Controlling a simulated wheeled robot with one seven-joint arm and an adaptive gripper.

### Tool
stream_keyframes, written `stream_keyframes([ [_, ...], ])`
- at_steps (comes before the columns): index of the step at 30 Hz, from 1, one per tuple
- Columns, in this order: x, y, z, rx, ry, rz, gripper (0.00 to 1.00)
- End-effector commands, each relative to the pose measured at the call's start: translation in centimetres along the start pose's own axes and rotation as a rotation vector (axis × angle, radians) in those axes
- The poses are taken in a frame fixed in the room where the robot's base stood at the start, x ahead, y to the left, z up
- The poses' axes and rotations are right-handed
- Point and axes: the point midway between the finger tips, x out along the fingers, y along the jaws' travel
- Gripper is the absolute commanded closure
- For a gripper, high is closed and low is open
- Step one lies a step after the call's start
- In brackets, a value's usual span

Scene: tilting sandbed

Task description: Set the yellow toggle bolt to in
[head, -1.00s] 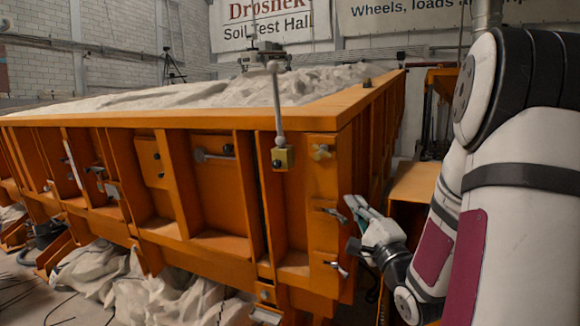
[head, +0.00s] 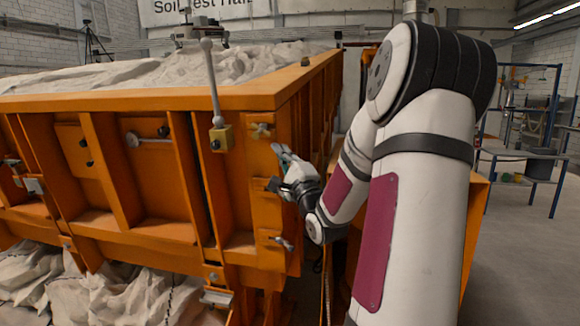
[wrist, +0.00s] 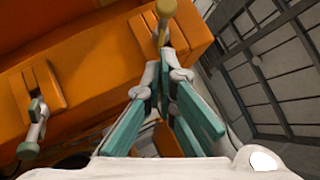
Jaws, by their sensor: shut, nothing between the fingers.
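The yellow toggle bolt (head: 261,130) is a small winged handle on the orange end post of the sandbed, near its top corner. In the wrist view, a yellow handle (wrist: 165,10) shows at the top edge, just beyond the fingertips and partly cut off. My gripper (head: 278,150) is close below and right of the bolt in the head view, its teal fingers pointing up toward it. It also shows in the wrist view (wrist: 164,72). It is shut and empty, and appears apart from the bolt. I cannot tell whether the bolt is in or out.
A dark-handled bolt (head: 273,185) sits lower on the post beside my gripper, and a grey-handled one (head: 281,243) lower still. A tall lever on a yellow block (head: 222,138) stands left. The sandbed's orange rim (head: 200,99) runs above.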

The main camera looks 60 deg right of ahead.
Motion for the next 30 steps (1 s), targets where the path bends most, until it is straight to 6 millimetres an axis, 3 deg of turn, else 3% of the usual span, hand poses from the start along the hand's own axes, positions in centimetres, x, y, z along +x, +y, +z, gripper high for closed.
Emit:
stream_keyframes([
  [6, 1.7, 0.0, 2.0, 0.001, -0.004, 0.0, 1.0],
  [22, 2.2, 0.0, 2.5, 0.001, -0.003, 0.001, 1.0],
  [30, 2.9, 0.3, 3.9, 0.002, -0.004, 0.002, 1.0],
])
